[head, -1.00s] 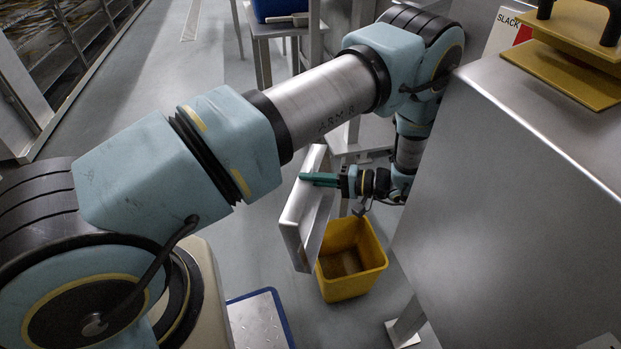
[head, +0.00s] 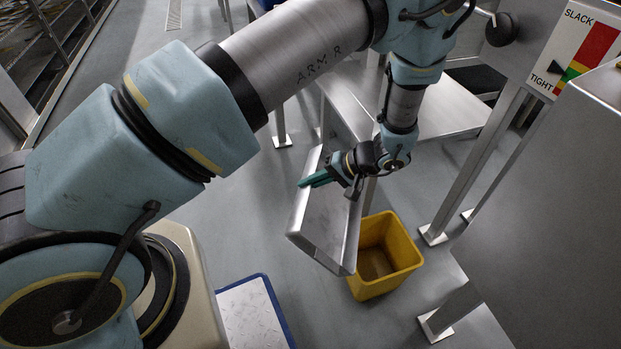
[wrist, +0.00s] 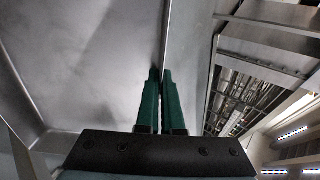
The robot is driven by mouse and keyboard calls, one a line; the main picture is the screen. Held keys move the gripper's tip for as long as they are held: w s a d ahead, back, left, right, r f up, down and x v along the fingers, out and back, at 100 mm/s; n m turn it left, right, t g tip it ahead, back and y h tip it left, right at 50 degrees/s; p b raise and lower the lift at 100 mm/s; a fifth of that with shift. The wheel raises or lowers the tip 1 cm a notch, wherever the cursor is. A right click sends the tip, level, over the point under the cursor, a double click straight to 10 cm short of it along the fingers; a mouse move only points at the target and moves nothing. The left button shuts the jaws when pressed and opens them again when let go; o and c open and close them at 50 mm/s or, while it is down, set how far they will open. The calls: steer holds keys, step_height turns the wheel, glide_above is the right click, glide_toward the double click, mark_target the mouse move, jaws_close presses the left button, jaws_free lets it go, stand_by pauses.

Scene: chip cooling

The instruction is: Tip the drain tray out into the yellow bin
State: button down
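The drain tray (head: 328,222) is a shallow silver metal pan, tipped steeply on its side in the head view. My gripper (head: 316,179) has green fingers, shut on the tray's upper rim. In the wrist view the fingers (wrist: 163,78) pinch the thin rim, and the tray's grey inner face (wrist: 85,60) fills the left side. The yellow bin (head: 388,286) stands upright on the floor, below and right of the tray. The tray's lower right corner overlaps the bin's left edge in the picture; I cannot tell the height between them. The bin's bottom looks brownish. I see nothing loose in the tray.
A metal table (head: 445,115) stands behind the bin. A large metal cabinet (head: 555,215) and table legs are at the right, below a SLACK/TIGHT gauge (head: 590,50). A blue-edged platform (head: 252,312) lies on the floor at the lower left.

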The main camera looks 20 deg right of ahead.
steer(key=w+a+f+g+h+p, duration=0.1)
steer(key=w+a+f+g+h, duration=0.2)
steer(key=h, duration=0.4)
steer(key=shift+w+a+g, duration=0.7)
steer(key=shift+a+g, duration=0.4)
steer(key=shift+a, duration=0.3)
steer(key=shift+w, duration=0.1)
